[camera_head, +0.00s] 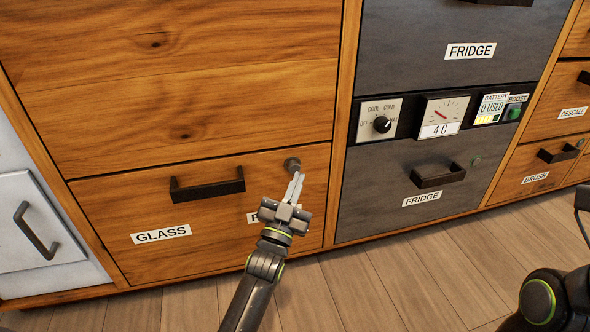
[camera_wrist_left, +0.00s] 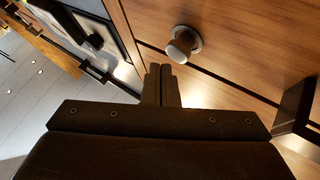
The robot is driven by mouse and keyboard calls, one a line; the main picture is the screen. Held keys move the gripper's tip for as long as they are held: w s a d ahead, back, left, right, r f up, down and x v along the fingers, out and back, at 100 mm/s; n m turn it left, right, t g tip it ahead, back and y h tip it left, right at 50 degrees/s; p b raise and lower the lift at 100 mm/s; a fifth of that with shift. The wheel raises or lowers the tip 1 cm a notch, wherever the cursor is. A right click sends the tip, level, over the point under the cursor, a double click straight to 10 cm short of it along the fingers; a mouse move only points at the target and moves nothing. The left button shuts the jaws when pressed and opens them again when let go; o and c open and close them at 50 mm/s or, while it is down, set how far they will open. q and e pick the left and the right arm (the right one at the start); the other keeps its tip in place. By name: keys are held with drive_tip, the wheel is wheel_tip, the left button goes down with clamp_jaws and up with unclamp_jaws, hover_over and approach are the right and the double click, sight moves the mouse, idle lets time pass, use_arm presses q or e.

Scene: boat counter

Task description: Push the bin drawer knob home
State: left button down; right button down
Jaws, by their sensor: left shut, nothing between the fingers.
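The round knob (camera_head: 292,164) is on the upper right of the wooden drawer front (camera_head: 110,205) labelled GLASS. In the left wrist view the knob (camera_wrist_left: 184,42) stands out from a round base plate on the wood. My left gripper (camera_head: 296,182) is shut and empty, its fingertips just below the knob in the head view. In the left wrist view its closed fingers (camera_wrist_left: 161,72) end short of the knob, with a visible gap. The gripper partly covers a second label (camera_head: 253,217) on the drawer. My right gripper does not show.
The drawer has a dark bar handle (camera_head: 207,184) left of the knob. To the right are grey fridge drawers with a dial panel (camera_head: 378,120) and a handle (camera_head: 438,176). A white door (camera_head: 38,225) is at the left. The plank floor (camera_head: 400,280) in front is clear.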

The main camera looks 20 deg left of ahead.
sight(295, 170)
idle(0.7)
use_arm(q)
drive_tip(key=shift+w+a, duration=0.25)
drive_tip(key=shift+w, duration=0.15)
drive_tip(key=shift+w+a+b, duration=0.45)
drive_tip(key=shift+w+b, duration=0.2)
idle(0.8)
drive_tip(key=shift+w+a, duration=0.3)
drive_tip(key=shift+w, duration=0.15)
idle(0.5)
drive_tip(key=shift+s+d, duration=0.1)
drive_tip(key=s+d+p, duration=0.1)
drive_tip(key=s+p, duration=0.1)
drive_tip(key=shift+s+d, duration=0.4)
idle(0.4)
